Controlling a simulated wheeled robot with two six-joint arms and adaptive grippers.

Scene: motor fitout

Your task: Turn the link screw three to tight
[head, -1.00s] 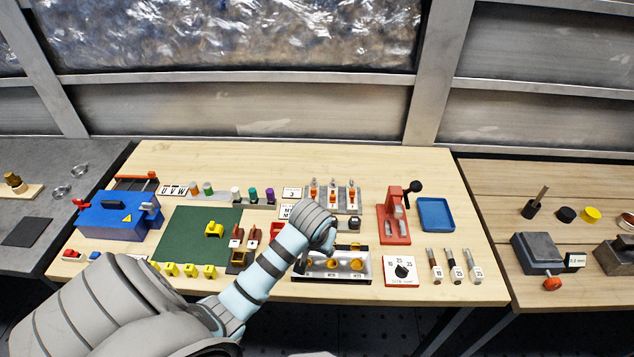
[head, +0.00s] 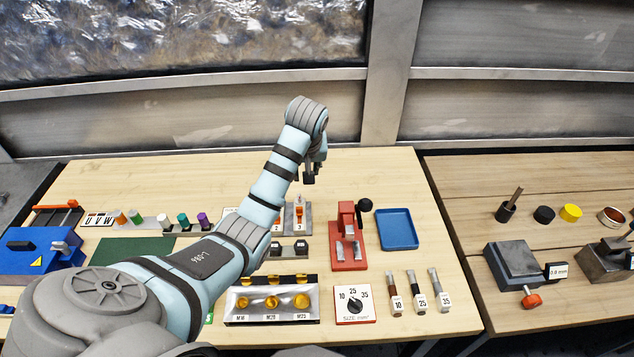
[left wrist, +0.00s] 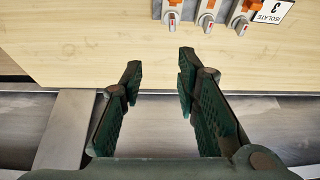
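I cannot make out link screw three in either view. My left gripper (head: 309,177) is raised above the back part of the wooden bench, past the switch panel. In the left wrist view its two dark green fingers (left wrist: 158,75) are apart, with nothing between them. Several isolator switches with orange handles (left wrist: 207,15) show at the top of that view, beside a card reading ISOLATE 3 (left wrist: 268,9). In the head view my arm hides part of the grey switch panel (head: 290,222). My right gripper is not in view.
A steel tray with yellow pieces (head: 272,302), a size dial (head: 354,303), numbered tools (head: 418,293), a red press (head: 347,240) and a blue tray (head: 396,229) stand at right. A blue box (head: 30,252) is at left. The bench's back right is clear.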

